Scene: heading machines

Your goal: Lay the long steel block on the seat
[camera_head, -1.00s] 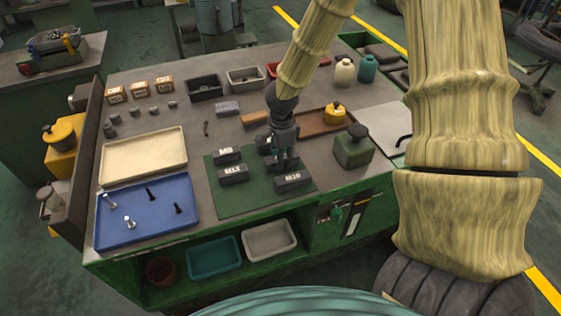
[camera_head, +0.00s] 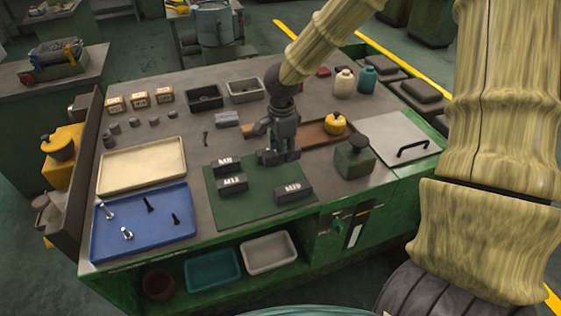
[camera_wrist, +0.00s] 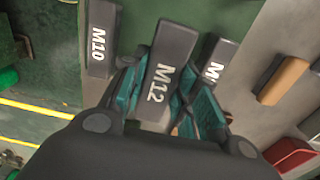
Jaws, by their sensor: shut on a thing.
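My gripper (camera_head: 278,158) is above the green mat, a little behind the dark block at the mat's right front. In the wrist view its teal fingers (camera_wrist: 168,98) lie on both sides of a long dark steel block marked M12 (camera_wrist: 168,65), and are shut on it. In the head view the fingers mostly hide this held block. A block marked M10 (camera_wrist: 98,40) lies to the left in the wrist view. Another block (camera_wrist: 217,62) shows to the right, its label partly covered. I cannot tell which surface is the seat.
The green mat (camera_head: 255,205) carries several dark labelled blocks. Left are a blue tray (camera_head: 115,250) with bolts and a cream tray (camera_head: 140,165).

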